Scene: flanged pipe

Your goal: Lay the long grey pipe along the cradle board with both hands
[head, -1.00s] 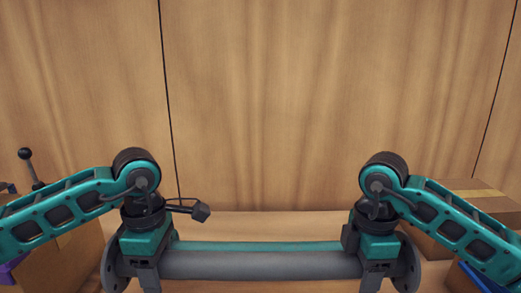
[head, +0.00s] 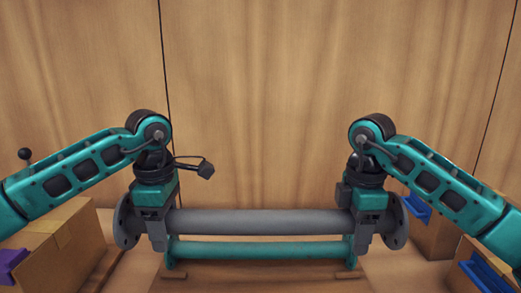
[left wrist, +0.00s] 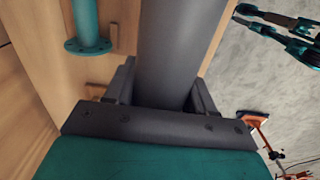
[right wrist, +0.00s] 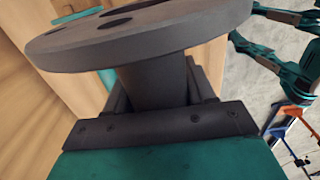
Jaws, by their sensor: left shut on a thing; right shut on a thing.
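The long grey pipe (head: 260,222) hangs level across the head view, with a round flange at each end. My left gripper (head: 157,238) is shut on it just inside the left flange (head: 126,222). My right gripper (head: 364,238) is shut on it just inside the right flange (head: 398,222). The pipe sits between the jaws in the left wrist view (left wrist: 180,50) and the right wrist view (right wrist: 155,80). The cradle board (head: 260,284) seems to be the wooden strip low in the head view. I cannot tell the pipe's height above it.
A teal pipe (head: 260,250) with flanged ends shows below the grey pipe in the picture. Small wooden blocks (left wrist: 97,90) lie near its flange. Cardboard boxes stand at left (head: 70,240) and right (head: 432,238). A wooden wall (head: 270,100) closes the back.

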